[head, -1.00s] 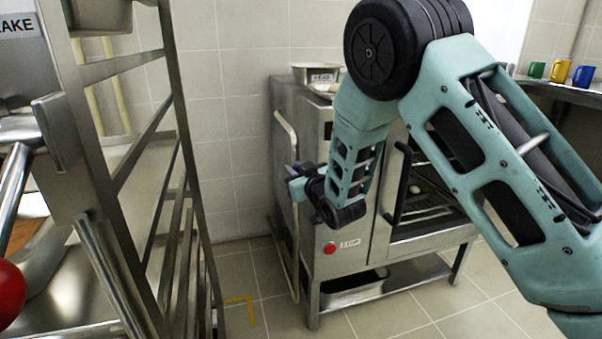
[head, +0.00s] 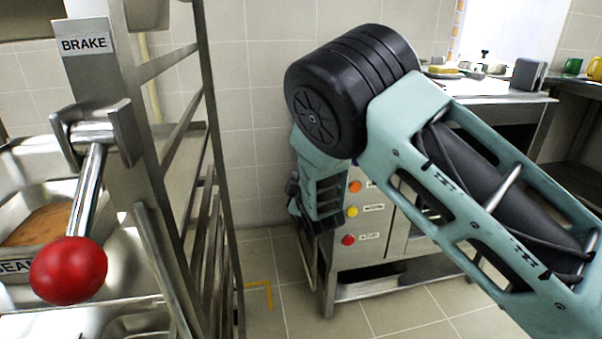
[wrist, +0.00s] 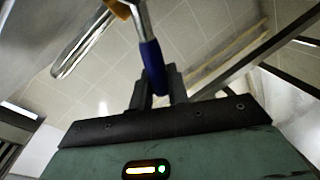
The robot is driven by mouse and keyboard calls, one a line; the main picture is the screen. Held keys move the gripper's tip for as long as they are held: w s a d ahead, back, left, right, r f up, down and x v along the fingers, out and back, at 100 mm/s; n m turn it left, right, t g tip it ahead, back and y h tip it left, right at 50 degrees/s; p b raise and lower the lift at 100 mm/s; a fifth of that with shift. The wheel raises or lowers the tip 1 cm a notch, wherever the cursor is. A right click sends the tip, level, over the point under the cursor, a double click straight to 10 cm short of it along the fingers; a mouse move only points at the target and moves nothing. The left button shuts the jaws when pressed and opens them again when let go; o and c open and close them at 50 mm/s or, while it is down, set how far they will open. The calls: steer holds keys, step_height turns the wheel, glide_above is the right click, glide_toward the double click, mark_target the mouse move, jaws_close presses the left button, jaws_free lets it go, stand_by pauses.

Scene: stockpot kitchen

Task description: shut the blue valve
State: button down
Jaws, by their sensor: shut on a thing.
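The blue valve handle (wrist: 152,66) is a blue grip on a metal stem in the wrist view. My gripper (wrist: 158,88) has one finger on each side of the handle's lower end and is shut on it. The stem runs up from the blue grip to the top edge of the view, beside a small orange part (wrist: 119,8). The valve's body is not clearly visible. In the head view, my arm hides the blue handle and most of my gripper, at the left side of the steel oven (head: 375,250).
A steel rack (head: 205,200) stands to the left, with a brake lever ending in a red ball (head: 68,270). The oven front has orange, yellow and red buttons (head: 348,240). A long metal bar handle (wrist: 82,45) is near the gripper. Tiled floor (head: 275,315) lies open between rack and oven.

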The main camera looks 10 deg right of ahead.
steer(key=shift+a+f+n+h+p, duration=0.2)
steer(key=shift+f+n+h, duration=0.15)
steer(key=shift+f+n, duration=0.7)
steer(key=shift+a+f+n+h+p, duration=0.2)
steer(key=shift+f+n+h, duration=0.15)
steer(key=shift+f+n, duration=0.65)
steer(key=c, duration=1.7)
jaws_free()
steer(key=shift+s, duration=0.1)
steer(key=s+r+p, duration=0.3)
steer(key=s, duration=1.4)
steer(key=shift+r, duration=0.2)
